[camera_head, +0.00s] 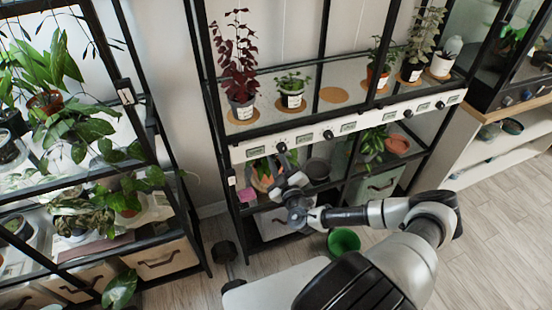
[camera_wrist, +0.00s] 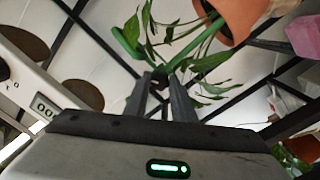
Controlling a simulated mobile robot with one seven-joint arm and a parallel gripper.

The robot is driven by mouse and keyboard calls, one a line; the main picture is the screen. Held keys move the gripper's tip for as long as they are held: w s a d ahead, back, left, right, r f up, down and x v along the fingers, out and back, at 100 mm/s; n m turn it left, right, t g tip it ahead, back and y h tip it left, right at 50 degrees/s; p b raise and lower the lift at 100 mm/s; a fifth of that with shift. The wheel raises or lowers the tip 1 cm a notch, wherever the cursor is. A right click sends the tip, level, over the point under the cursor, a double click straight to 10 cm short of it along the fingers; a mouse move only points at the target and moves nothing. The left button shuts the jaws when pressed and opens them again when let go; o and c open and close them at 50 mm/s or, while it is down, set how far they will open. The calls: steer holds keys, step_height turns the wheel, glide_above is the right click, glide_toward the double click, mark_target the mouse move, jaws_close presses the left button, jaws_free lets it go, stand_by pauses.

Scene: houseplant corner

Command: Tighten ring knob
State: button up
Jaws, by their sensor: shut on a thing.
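My gripper (camera_head: 285,164) is at the front of the middle rack, just under the control panel (camera_head: 318,137) and before the lower shelf. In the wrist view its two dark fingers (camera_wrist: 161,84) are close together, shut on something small. I take this as the ring knob, but it is mostly hidden between the fingertips and its turn cannot be read. A terracotta pot (camera_wrist: 242,16) with a trailing green plant (camera_wrist: 160,38) is beyond the fingers. A black knob (camera_head: 281,147) on the panel is just above my gripper in the head view.
Potted plants, including a dark red one (camera_head: 238,62), stand on the upper shelf. A pink block (camera_head: 247,195) is left of my gripper. A green pot (camera_head: 343,241) is on the floor below my arm. Another plant rack (camera_head: 170,165) stands at the left.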

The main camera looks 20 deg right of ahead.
stand_by(0.3)
steer(key=o, duration=1.1)
steer(key=shift+c, duration=0.2)
steer(key=s+a, duration=0.1)
steer(key=s, duration=1.6)
steer(key=shift+s+f+p, duration=0.2)
steer(key=shift+f+p, duration=0.05)
steer(key=shift+p, duration=0.2)
